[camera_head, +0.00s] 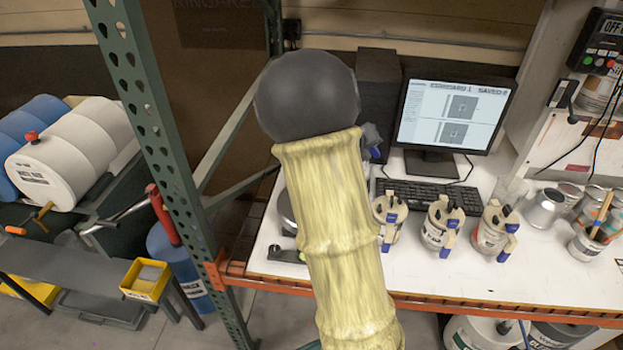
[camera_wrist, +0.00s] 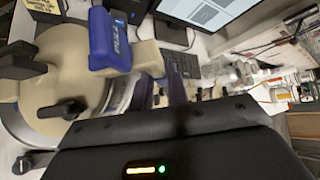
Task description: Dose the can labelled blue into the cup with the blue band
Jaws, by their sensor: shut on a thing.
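A can with a cream lid (camera_wrist: 55,75) fills the left of the wrist view, close to my gripper (camera_wrist: 160,92). It has a black knob on the lid and a blue lever (camera_wrist: 110,42) with lettering I cannot read clearly. My gripper is shut on this can, it seems at its side, but the grip is partly hidden. In the head view my arm hides my gripper and the held can. I cannot make out a cup with a blue band in either view.
Three cream-lidded cans stand in a row (camera_head: 388,216), (camera_head: 439,224), (camera_head: 494,231) on the white bench (camera_head: 450,272). A keyboard (camera_head: 430,195) and monitor (camera_head: 455,110) stand behind them. A metal cup (camera_head: 544,208) is at right. A green rack post (camera_head: 160,110) stands left of my arm.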

